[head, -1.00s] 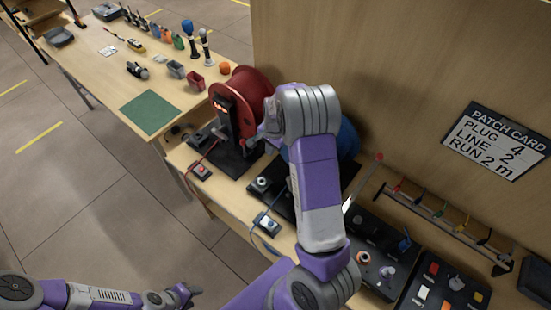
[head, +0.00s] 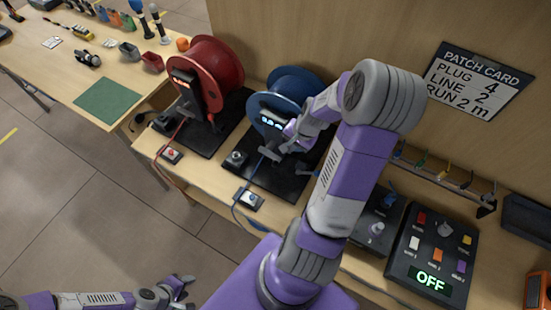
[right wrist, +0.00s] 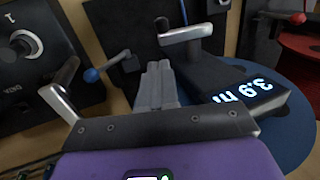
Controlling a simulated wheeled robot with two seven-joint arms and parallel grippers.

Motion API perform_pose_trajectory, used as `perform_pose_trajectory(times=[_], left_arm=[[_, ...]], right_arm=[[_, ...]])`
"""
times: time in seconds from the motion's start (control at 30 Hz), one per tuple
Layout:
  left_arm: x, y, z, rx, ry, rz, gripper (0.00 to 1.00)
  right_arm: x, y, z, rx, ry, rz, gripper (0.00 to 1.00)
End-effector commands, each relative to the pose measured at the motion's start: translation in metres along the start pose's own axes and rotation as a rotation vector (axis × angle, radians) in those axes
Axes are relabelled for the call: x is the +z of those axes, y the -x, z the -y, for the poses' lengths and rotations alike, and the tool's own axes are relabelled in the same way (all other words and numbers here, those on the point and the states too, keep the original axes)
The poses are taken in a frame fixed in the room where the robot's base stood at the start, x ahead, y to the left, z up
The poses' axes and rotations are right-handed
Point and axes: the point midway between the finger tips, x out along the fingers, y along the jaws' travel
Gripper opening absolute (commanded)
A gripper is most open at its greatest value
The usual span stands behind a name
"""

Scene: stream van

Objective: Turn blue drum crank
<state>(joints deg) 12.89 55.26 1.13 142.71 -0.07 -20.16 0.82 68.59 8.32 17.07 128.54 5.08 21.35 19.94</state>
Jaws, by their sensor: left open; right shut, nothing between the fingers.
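The blue drum (head: 288,84) stands on a black base beside the red drum, with a lit display (head: 271,122) on its post. In the right wrist view, the blue drum (right wrist: 292,120) is at the right and its display reads 3.9 m. A metal crank arm (right wrist: 187,33) with a dark knob is just beyond my right fingertips; I cannot tell if they touch. My right gripper (head: 274,150) is shut and empty at the front of the blue drum. It also shows in the right wrist view (right wrist: 157,72). My left gripper (head: 184,284) is open, low over the floor.
The red drum (head: 214,72) stands left of the blue one. A blue-button box (head: 250,200) sits at the bench's front edge. A switch panel (head: 432,255) reading OFF and a rack of coloured items (head: 440,176) are at right. The patch card (head: 480,80) hangs behind.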

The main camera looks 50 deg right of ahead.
Motion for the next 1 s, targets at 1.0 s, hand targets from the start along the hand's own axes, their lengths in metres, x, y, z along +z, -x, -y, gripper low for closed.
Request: perform_pose_trajectory(times=[1.0], left_arm=[[-0.001, -0.026, 0.010, 0.000, 0.000, 0.000, 0.45]], right_arm=[[0.001, -0.112, 0.013, 0.001, 0.022, -0.022, 0.00]])
